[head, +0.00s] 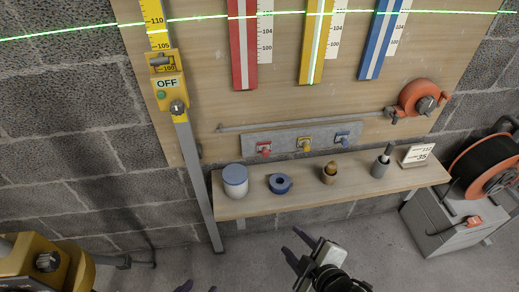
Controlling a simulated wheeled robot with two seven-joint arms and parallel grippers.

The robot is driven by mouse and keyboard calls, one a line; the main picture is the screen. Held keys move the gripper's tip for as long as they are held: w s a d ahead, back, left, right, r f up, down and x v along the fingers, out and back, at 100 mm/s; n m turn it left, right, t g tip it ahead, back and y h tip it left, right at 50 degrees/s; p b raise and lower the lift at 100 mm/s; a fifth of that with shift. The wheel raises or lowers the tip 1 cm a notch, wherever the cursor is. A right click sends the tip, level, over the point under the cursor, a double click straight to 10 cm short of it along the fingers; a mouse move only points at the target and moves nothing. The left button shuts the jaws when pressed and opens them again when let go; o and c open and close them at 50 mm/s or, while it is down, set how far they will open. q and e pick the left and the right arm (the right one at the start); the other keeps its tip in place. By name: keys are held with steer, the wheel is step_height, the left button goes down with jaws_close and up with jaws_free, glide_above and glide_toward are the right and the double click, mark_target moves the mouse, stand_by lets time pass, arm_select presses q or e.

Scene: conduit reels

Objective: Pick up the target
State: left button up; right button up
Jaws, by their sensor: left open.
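No object is labelled as the target, so I cannot tell for sure which one it is. A yellow unit (169,93) marked OFF, with a dark knob, is on the upright grey post at the left of the board. My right gripper (297,248) is in front of the shelf, low in the middle, with its two dark fingers apart and nothing between them. My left gripper (184,287) shows only as dark fingertips at the bottom edge, left of the right one; the rest is out of frame. Both are well below the yellow unit.
A shelf (300,199) holds a blue-lidded jar (235,181), blue tape (280,184), a brown item (329,173) and a grey cup (380,166). A cable reel (489,167) stands right. Yellow equipment (30,262) fills the lower left. A green line crosses the top.

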steer(key=w+a+r+n+t+b, duration=0.1)
steer(key=w+a+r+n, duration=0.1)
steer(key=w+n, duration=0.35)
steer(key=w+a+r+n+b, duration=0.1)
steer(key=w+a+r+n, duration=0.2)
steer(key=n, duration=0.4)
steer(key=n+t+b, duration=0.1)
steer(key=n+t, duration=0.1)
steer(key=n, duration=0.7)
glide_toward(267, 153)
steer(key=b+x, duration=0.1)
steer(key=x, duration=0.3)
steer(key=shift+d+r+n, duration=0.1)
steer(key=shift+r+n, duration=0.1)
steer(key=shift+n, duration=0.05)
steer(key=b+x, duration=0.2)
steer(key=x, duration=0.2)
steer(key=shift+f, duration=0.25)
steer(key=shift+w+a+f, duration=0.1)
steer(key=shift+w+a, duration=0.25)
steer(key=shift+w, duration=0.05)
jaws_close()
